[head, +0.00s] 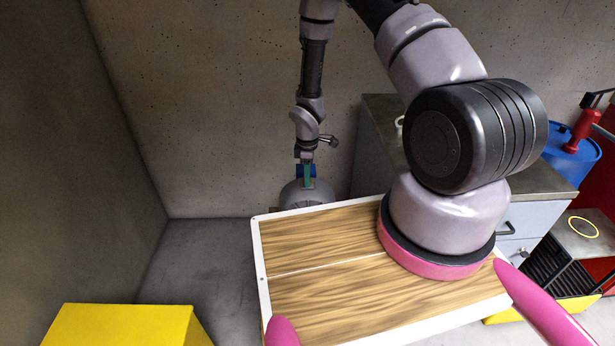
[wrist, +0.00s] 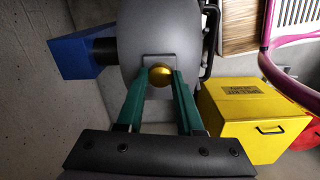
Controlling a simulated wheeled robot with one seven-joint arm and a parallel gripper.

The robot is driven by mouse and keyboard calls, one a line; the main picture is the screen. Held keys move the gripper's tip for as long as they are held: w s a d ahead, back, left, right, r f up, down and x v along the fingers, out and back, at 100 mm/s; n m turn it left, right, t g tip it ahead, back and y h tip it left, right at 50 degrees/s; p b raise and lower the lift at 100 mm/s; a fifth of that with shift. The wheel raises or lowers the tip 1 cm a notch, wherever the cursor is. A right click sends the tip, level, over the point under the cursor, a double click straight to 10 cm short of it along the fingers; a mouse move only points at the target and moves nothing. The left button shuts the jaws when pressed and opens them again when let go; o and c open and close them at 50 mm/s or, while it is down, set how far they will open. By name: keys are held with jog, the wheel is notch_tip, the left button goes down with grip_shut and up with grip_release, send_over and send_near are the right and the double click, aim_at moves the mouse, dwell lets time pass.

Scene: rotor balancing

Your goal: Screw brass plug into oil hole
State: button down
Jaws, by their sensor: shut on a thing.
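My gripper (wrist: 161,86) has green fingers and is shut on the brass plug (wrist: 160,76), a round gold-coloured piece at the fingertips. The plug sits in front of a pale square pad on the grey rounded housing (wrist: 150,32). The oil hole itself is hidden behind the plug and fingertips. I cannot tell whether the plug touches the hole or is in it. In the head view my gripper (head: 308,180) is small and far off, just above the grey housing (head: 306,195); the plug is too small to make out there.
A blue block (wrist: 75,57) on a dark shaft stands left of the housing in the wrist view. A yellow box (wrist: 238,118) with a handle and a red box (wrist: 302,136) are to the right. A grey cabinet (head: 530,222) and blue drum (head: 572,160) stand right in the head view.

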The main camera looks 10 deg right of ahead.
jog(key=m, duration=0.3)
jog(key=shift+m, duration=1)
jog(key=m, duration=1.5)
jog(key=shift+f, duration=0.1)
jog(key=shift+c, duration=2.3)
grip_release()
